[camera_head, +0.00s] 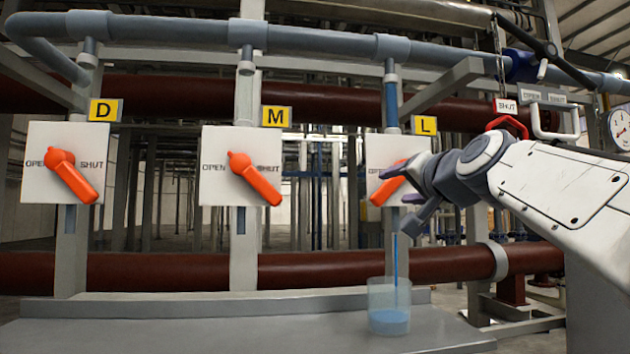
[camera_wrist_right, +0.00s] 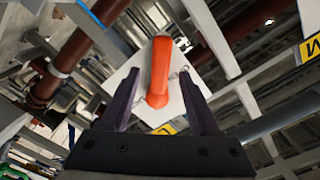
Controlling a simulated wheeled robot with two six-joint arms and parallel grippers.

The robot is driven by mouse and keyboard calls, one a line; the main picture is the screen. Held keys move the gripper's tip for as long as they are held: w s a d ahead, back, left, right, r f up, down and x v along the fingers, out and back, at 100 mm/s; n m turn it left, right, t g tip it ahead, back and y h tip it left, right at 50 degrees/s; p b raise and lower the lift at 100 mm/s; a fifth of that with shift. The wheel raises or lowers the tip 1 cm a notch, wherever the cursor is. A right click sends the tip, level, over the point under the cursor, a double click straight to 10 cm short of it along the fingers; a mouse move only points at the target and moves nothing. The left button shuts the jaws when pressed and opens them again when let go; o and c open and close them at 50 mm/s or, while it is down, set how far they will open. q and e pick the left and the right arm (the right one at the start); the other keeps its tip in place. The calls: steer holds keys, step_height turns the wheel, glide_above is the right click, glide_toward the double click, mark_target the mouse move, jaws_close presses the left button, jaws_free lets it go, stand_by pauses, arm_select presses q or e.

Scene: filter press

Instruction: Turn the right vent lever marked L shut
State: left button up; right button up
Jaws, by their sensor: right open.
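The orange vent lever on the L plate (camera_head: 388,188) slants down to the left, toward the OPEN side; its plate (camera_head: 373,158) is partly hidden by my right gripper. The yellow L label (camera_head: 425,125) is above it. My right gripper (camera_head: 403,184) is open in front of this lever, coming from the right. In the right wrist view the orange lever (camera_wrist_right: 158,75) stands between the two spread dark fingers, with the white plate behind it. Whether a finger touches it I cannot tell. A thin blue stream (camera_head: 394,258) runs down below into a clear beaker (camera_head: 389,295) holding blue liquid. My left gripper is out of view.
Levers D (camera_head: 70,175) and M (camera_head: 253,178) on white plates slant down to the right. A red handle (camera_head: 507,126) marked SHUT and a white handle are behind my right arm. A grey ledge (camera_head: 200,325) runs along the front; a dark red pipe (camera_head: 160,272) crosses behind.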

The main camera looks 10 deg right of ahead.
mark_target(391, 188)
steer(key=w+p, duration=0.1)
steer(key=w, duration=0.3)
steer(key=shift+a+r, duration=0.1)
steer(key=shift+a, duration=0.05)
steer(key=shift+w+p, duration=0.35)
steer(key=shift+w, duration=0.15)
jaws_close()
stand_by(0.9)
